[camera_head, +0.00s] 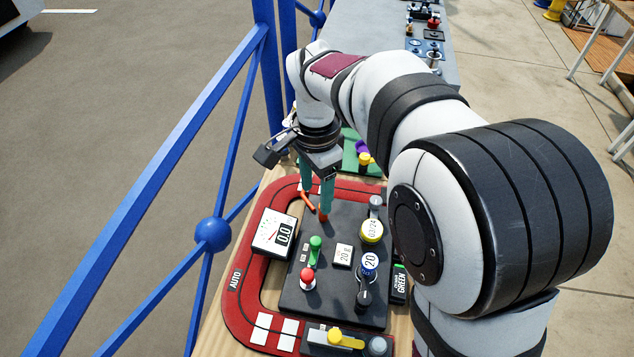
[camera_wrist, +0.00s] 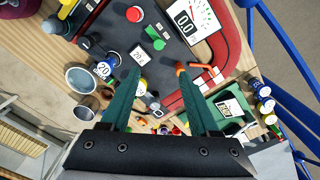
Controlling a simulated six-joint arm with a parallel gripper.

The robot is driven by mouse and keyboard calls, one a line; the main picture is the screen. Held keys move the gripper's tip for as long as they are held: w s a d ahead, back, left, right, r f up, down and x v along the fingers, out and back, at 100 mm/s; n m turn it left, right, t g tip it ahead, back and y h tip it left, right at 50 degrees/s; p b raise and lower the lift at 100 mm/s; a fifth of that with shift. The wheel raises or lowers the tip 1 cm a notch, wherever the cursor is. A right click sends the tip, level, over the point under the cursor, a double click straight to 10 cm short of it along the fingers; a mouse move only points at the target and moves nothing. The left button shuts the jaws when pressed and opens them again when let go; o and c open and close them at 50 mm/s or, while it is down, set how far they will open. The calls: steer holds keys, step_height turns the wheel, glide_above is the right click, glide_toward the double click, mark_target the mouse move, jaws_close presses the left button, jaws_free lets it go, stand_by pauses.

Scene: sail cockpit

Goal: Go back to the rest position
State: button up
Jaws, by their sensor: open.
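My gripper (camera_head: 318,205) points down over the back part of a dark control panel (camera_head: 310,245) in the head view. In the wrist view, the two teal fingers of my gripper (camera_wrist: 163,85) are spread apart with nothing held between them. A small orange-tipped part (camera_head: 322,217) stands on the panel close by the fingertips; it also shows between the fingers in the wrist view (camera_wrist: 180,67). I cannot tell whether a finger touches it. The rest position is not marked in either view.
Blue railing (camera_head: 212,234) stands close on the left.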

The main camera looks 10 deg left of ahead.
stand_by(0.4)
steer(key=s+d+n+y, duration=0.1)
steer(key=s+d, duration=0.6)
steer(key=s, duration=0.4)
steer(key=s+d+n, duration=0.2)
steer(key=s+d, duration=0.6)
steer(key=s, duration=0.3)
steer(key=shift+s+r+y, duration=0.15)
steer(key=shift+s+y, duration=0.15)
steer(key=shift+y, duration=0.1)
